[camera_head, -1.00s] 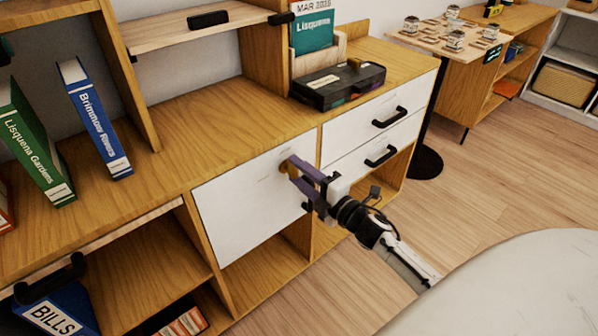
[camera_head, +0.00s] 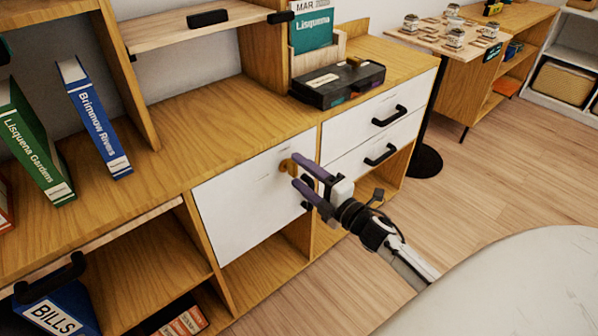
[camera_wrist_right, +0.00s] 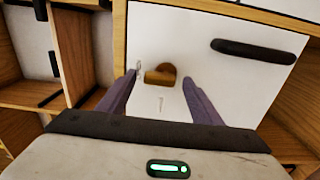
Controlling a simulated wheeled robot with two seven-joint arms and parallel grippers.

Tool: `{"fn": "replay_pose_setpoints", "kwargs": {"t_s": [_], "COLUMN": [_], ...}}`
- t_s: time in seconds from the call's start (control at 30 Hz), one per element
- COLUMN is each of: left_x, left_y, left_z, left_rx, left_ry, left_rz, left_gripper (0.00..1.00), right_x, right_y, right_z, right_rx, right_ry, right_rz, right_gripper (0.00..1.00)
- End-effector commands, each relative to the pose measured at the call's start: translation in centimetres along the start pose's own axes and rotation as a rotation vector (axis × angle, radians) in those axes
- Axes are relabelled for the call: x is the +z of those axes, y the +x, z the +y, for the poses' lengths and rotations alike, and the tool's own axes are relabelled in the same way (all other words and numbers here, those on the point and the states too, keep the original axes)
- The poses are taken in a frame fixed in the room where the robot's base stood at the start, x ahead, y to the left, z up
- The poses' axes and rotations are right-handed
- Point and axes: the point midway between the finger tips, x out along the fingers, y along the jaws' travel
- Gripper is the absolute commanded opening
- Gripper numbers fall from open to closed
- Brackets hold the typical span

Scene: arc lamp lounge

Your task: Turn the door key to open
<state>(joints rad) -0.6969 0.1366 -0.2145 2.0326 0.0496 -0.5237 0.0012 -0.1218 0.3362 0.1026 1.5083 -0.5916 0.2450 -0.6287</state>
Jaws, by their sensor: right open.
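The white cabinet door (camera_head: 245,202) is closed in the wooden unit. A brass key (camera_head: 286,167) sits in its lock at the upper right of the door, and the key also shows in the right wrist view (camera_wrist_right: 160,76). My right gripper (camera_head: 297,170) is open just in front of the door, its purple fingers apart. In the right wrist view (camera_wrist_right: 158,80) the key is between and beyond the fingertips, touching neither as far as I can see. A dark door handle (camera_wrist_right: 258,50) is beside the key. My left gripper is not in view.
Two white drawers (camera_head: 365,113) with black handles are right of the door. A black case (camera_head: 338,85) lies on the wooden top, and blue (camera_head: 95,118) and green (camera_head: 35,145) books stand at the left.

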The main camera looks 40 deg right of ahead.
Motion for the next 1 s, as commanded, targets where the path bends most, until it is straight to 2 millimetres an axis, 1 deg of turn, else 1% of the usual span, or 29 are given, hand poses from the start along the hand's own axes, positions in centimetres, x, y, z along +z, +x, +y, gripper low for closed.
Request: {"fn": "replay_pose_setpoints", "kwargs": {"t_s": [0.03,0.3,0.43,0.6,1.0], "left_x": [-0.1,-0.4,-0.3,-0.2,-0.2], "left_y": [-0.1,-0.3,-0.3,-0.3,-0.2], "left_z": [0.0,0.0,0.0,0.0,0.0], "left_rx": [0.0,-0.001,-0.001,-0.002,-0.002], "left_ry": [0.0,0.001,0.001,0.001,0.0], "left_rz": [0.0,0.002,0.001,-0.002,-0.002], "left_gripper": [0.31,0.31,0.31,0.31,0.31], "right_x": [0.0,0.0,0.0,0.0,0.0], "right_y": [-1.0,-6.3,-8.0,-9.0,-9.0], "right_z": [-0.1,-0.1,-0.1,0.0,0.0], "right_rx": [-0.004,-0.003,-0.002,0.0,0.0], "right_ry": [0.001,0.001,0.002,0.001,0.001], "right_rz": [0.0,-0.001,-0.001,0.0,0.0], "right_gripper": [0.59,0.59,0.59,0.59,0.59]}}
